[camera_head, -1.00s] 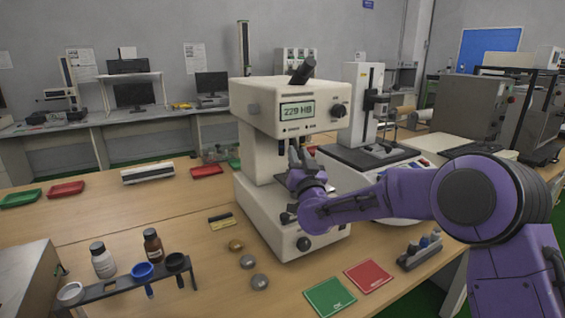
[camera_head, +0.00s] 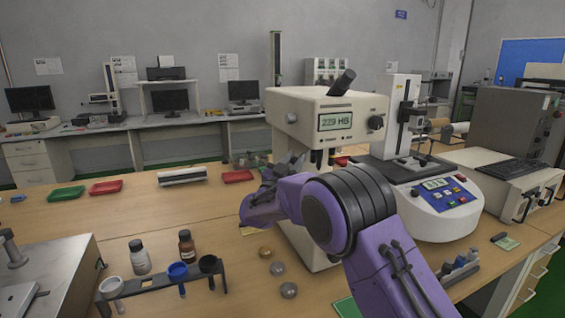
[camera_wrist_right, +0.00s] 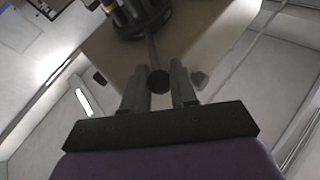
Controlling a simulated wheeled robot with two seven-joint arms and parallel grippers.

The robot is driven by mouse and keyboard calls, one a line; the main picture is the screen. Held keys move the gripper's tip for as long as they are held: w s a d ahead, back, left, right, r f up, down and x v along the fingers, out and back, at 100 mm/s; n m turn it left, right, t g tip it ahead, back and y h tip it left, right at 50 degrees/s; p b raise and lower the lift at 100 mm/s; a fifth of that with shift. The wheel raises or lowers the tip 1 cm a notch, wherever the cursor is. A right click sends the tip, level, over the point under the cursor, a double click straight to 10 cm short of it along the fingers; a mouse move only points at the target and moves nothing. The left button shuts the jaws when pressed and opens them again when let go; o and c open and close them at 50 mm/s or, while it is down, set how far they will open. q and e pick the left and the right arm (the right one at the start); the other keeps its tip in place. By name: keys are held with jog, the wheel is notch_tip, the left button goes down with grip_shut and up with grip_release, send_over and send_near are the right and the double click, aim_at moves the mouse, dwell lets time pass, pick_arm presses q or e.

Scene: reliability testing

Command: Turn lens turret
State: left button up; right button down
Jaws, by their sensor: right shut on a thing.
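The cream hardness tester (camera_head: 325,108) stands on the wooden table, its display reading about 229 HB. Its dark lens turret (camera_wrist_right: 138,14) shows at the top of the right wrist view, under the tester's head, with a thin lever ending in a round black knob (camera_wrist_right: 158,81). My right gripper (camera_head: 287,166) is at the left front of the tester, below its head. In the right wrist view its two fingers (camera_wrist_right: 158,88) stand on either side of the knob, shut on it. My purple right arm hides much of the tester's lower body. My left gripper is out of view.
A rack (camera_head: 165,283) with bottles behind it stands at front left. Several small round metal pieces (camera_head: 278,268) lie left of the tester's base. A white instrument (camera_head: 432,212) with a blue panel stands to the right. Red and green trays (camera_head: 105,187) lie farther back.

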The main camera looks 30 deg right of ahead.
jog(key=shift+r, duration=0.15)
jog(key=c, duration=1.1)
grip_release()
jog(key=shift+o, duration=0.8)
jog(key=shift+w, duration=0.2)
jog(key=shift+a, duration=0.1)
jog(key=b+v, duration=0.2)
jog(key=v, duration=0.8)
jog(key=shift+a+f, duration=0.2)
